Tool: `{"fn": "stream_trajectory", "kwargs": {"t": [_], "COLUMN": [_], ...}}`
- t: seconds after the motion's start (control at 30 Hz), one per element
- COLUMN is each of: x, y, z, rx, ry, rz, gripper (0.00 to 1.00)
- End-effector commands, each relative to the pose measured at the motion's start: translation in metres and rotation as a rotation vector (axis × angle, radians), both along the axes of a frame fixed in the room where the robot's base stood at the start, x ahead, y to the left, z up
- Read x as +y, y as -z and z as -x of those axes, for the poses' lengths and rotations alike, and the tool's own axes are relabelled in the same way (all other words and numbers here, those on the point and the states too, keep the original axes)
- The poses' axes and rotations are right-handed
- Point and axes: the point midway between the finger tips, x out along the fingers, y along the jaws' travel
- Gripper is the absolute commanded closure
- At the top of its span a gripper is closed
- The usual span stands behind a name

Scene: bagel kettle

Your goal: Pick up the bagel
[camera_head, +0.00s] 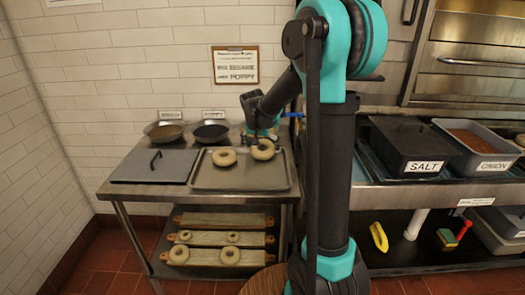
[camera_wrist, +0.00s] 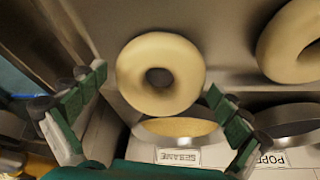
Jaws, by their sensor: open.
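Two pale, plain bagels lie on a metal tray (camera_head: 210,180) on the steel table: a left bagel (camera_head: 224,157) and a right bagel (camera_head: 263,150). My gripper (camera_head: 262,135) is by the far side of the right bagel in the head view, its fingers partly hidden. In the wrist view my gripper (camera_wrist: 156,84) is open, with green-padded fingers spread apart. One bagel (camera_wrist: 135,78) shows between and beyond the fingertips, its hole visible. Another bagel (camera_wrist: 275,45) is cut off at the right edge. I cannot tell whether a finger touches a bagel.
Sesame bowl (camera_head: 165,131) and poppy bowl (camera_head: 210,131) stand behind the tray. A dark flat lid (camera_head: 155,166) lies left of it. Boards with several bagels (camera_head: 215,256) are on the shelf below. Salt (camera_head: 408,145) and onion (camera_head: 470,150) containers stand right of my arm.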

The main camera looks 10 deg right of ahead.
Motion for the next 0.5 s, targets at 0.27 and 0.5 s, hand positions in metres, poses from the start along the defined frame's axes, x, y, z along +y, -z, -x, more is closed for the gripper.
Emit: {"fn": "stream_trajectory", "kwargs": {"t": [0.27, 0.5], "x": [-0.0009, -0.0007], "y": [0.0044, 0.0042], "z": [-0.0015, -0.0014], "rx": [0.0, 0.0], "ry": [0.0, 0.0], "rz": [0.0, 0.0], "gripper": [0.0, 0.27]}}
